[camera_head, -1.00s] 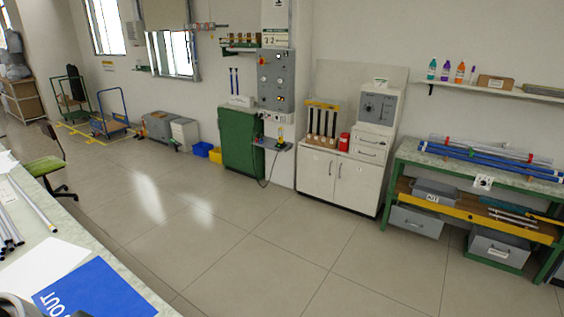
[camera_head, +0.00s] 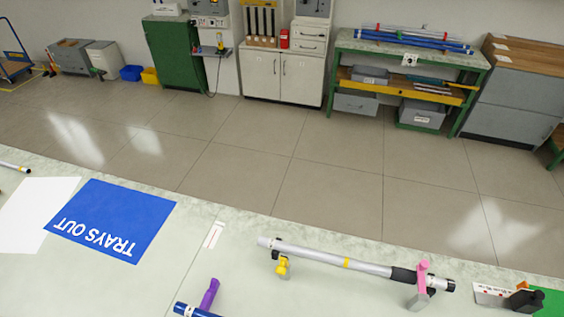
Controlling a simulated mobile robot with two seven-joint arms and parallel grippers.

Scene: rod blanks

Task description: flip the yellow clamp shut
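The yellow clamp (camera_head: 282,267) is small and sits at the left part of a grey rod (camera_head: 330,257), on the near side of the rod, low on its grey support. I cannot tell how far its lever is open. The rod lies across the near table, with a yellow band at its middle and a black sleeve toward its right end. A pink clamp (camera_head: 422,273) stands up at the right part of the rod, above another grey support. Neither of my grippers is in view.
A purple clamp (camera_head: 210,294) stands by a blue rod (camera_head: 190,311) at the bottom edge. A blue "TRAYS OUT" sheet (camera_head: 112,220) and a white sheet (camera_head: 35,213) lie left. A black object (camera_head: 526,300) is at right. Floor separates the back benches.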

